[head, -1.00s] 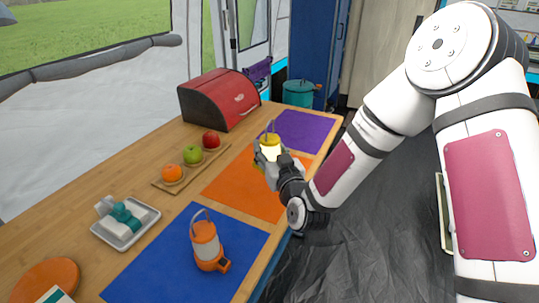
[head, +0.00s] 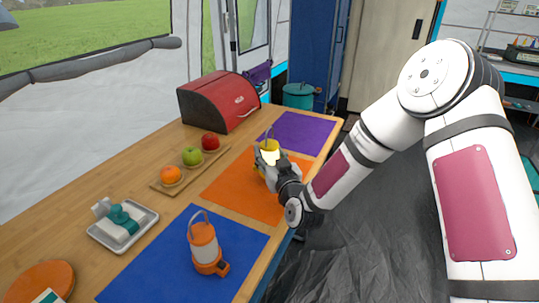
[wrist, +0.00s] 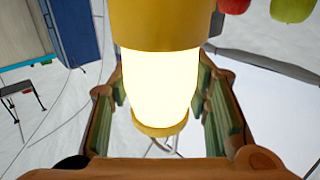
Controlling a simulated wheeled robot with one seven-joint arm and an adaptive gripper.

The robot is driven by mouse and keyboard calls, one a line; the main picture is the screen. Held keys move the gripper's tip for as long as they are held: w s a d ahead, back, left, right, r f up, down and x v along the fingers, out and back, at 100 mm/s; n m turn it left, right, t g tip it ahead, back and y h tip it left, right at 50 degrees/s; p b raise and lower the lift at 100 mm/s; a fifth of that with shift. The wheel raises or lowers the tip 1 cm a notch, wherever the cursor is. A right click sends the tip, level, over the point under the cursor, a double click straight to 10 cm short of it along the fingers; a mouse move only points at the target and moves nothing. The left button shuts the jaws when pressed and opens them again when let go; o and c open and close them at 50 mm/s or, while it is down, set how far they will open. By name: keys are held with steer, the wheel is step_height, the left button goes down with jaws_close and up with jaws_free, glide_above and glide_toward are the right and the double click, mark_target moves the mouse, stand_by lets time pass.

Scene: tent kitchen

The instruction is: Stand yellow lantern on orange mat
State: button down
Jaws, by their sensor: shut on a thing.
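The yellow lantern (head: 270,157) is upright in my gripper (head: 266,166), over the orange mat in the head view. Its lit white body (wrist: 160,85) fills the middle of the wrist view, between the fingers (wrist: 165,110). My gripper is shut on it. The orange mat (head: 236,190) lies flat on the wooden table, between the blue and purple mats. My gripper and the lantern hide part of its far right area. I cannot tell whether the lantern's base touches the mat.
An orange lantern (head: 204,246) stands on the blue mat (head: 150,262). The purple mat (head: 305,130) is bare. A board (head: 160,183) with fruit, a red bread box (head: 220,100) and a grey tray (head: 95,234) line the left side. The near part of the orange mat is clear.

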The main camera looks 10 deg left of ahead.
steer(key=shift+f+b, duration=0.35)
steer(key=shift+f, duration=0.05)
steer(key=shift+f, duration=0.15)
steer(key=c, duration=0.9)
jaws_free()
steer(key=shift+o, duration=0.2)
steer(key=shift+r+p, duration=0.6)
steer(key=shift+r, duration=0.1)
steer(key=v, duration=1.2)
steer(key=shift+p, duration=0.35)
